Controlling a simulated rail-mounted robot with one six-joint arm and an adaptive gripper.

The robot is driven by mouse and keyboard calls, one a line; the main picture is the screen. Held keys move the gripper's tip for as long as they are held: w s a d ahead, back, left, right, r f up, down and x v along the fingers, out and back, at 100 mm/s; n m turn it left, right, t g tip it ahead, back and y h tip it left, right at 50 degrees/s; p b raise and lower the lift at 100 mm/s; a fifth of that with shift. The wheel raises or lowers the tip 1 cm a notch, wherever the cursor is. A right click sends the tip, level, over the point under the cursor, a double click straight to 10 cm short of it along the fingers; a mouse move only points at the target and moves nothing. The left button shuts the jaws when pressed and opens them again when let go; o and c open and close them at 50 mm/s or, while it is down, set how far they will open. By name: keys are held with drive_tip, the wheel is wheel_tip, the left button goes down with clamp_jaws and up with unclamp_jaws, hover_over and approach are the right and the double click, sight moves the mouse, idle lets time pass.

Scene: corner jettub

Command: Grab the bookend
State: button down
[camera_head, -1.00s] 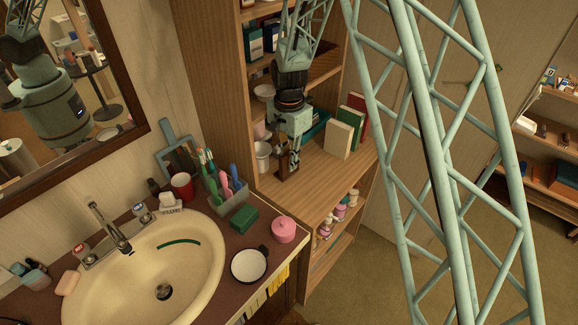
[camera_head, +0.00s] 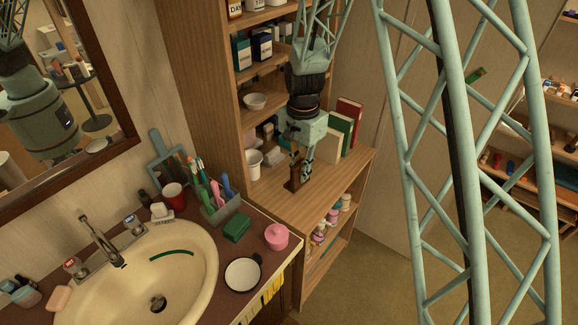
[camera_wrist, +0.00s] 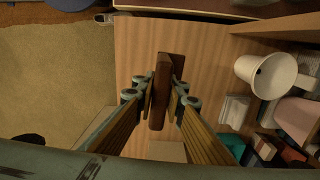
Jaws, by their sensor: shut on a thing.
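The bookend (camera_wrist: 158,98) is a dark brown wooden piece. In the wrist view its upright plate sits between my gripper's two fingers (camera_wrist: 165,103), which press on it from both sides. In the head view the bookend (camera_head: 294,181) is at the lower end of my gripper (camera_head: 299,161), over the wooden shelf top (camera_head: 330,182). My gripper is shut on the bookend. I cannot tell whether its base still touches the shelf top.
Upright books (camera_head: 337,134) stand behind and to the right of my gripper. A white cup (camera_head: 253,165) is to its left, and a white bowl (camera_head: 255,101) sits on the shelf above. The sink counter (camera_head: 285,258) is in front. The shelf top's right part is clear.

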drive_tip(key=s+d, duration=0.7)
drive_tip(key=d, duration=0.1)
drive_tip(key=shift+d, duration=0.25)
